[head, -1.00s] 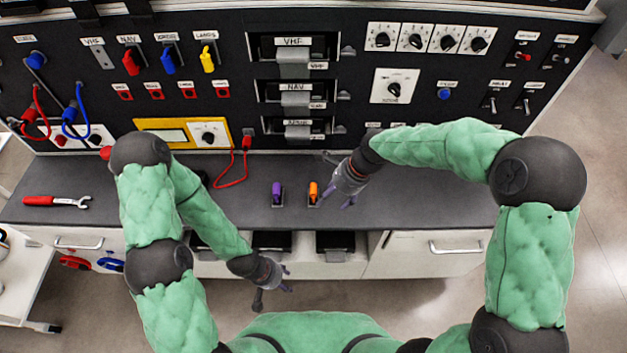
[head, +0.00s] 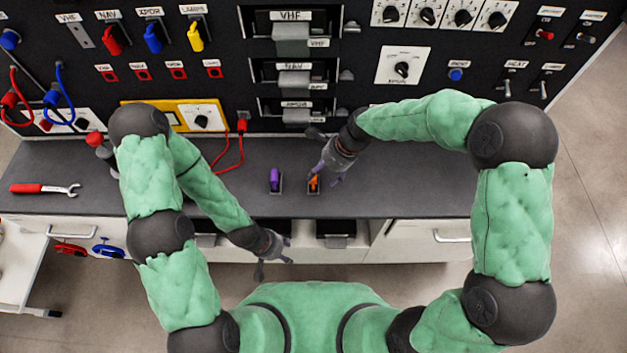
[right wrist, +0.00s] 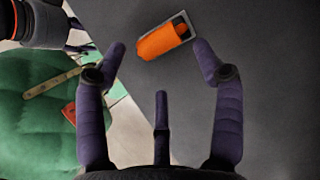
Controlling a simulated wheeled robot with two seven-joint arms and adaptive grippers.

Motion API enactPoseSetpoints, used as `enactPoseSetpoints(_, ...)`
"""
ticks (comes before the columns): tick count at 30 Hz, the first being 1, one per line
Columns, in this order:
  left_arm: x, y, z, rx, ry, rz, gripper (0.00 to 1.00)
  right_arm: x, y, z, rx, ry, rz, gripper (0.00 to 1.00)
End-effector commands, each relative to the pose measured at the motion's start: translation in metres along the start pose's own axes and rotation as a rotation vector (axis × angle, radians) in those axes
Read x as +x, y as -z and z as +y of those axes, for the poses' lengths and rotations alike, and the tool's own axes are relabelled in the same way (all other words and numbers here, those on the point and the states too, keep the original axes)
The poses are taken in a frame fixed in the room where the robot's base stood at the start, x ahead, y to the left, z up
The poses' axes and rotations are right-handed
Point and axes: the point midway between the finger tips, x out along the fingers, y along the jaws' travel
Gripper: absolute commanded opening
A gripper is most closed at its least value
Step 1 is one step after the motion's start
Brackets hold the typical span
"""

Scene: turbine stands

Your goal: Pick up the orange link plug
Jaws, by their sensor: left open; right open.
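The orange link plug (head: 313,182) stands in a small holder on the grey bench top. It also shows in the right wrist view (right wrist: 163,41), with its holder at its upper right end. My right gripper (head: 326,172) is right at the plug in the head view, its fingers partly covering it. In the right wrist view my right gripper (right wrist: 158,52) is open, with fingers on both sides of the plug; I cannot tell whether they touch it. My left gripper (head: 275,258) is open and empty, in front of the bench edge.
A purple plug (head: 275,179) stands in its own holder just left of the orange one. A red cable (head: 240,150) hangs from the panel onto the bench. A wrench (head: 45,189) lies at the left. The bench right of my right gripper is clear.

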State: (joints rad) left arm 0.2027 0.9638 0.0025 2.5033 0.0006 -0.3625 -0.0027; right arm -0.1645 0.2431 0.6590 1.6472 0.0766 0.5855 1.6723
Motion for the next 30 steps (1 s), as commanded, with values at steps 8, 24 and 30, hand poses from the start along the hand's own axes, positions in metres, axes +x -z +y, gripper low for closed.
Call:
enactPoseSetpoints(8,0.02,0.001,-0.007,0.0,0.0,0.0,0.49,0.039,-0.005,-0.006,-0.001,-0.003,0.0,0.69)
enactPoseSetpoints(24,0.021,0.001,-0.008,0.0,0.0,0.0,0.49,0.047,-0.006,-0.005,0.0,-0.002,0.0,0.09)
enactPoseSetpoints(30,0.021,0.001,-0.008,0.0,0.0,0.0,0.49,0.048,-0.007,-0.004,0.0,-0.007,0.0,0.05)
